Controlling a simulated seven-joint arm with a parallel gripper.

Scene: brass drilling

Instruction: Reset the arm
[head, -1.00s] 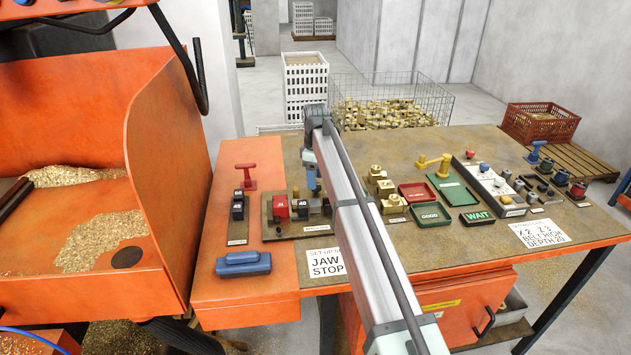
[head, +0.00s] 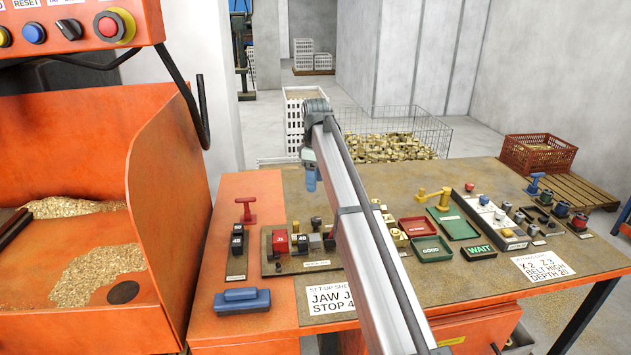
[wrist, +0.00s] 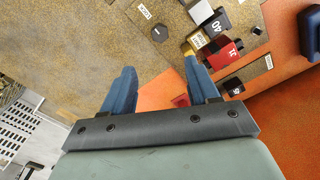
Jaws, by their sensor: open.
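My gripper (wrist: 160,88) has its two blue fingers spread apart and nothing between them in the wrist view. In the head view my gripper (head: 311,180) hangs at the arm's far end, above the back left of the table, with its fingertips partly hidden by the arm. It is above and behind the board of numbered blocks (head: 270,267). A red block (wrist: 226,57) and a black block marked 40 (wrist: 214,26) show beyond the right finger in the wrist view.
Green and red trays (head: 432,249) lie to the right of my arm. A wire cage of brass parts (head: 400,140) stands behind the table. An orange machine enclosure (head: 165,190) rises at the left.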

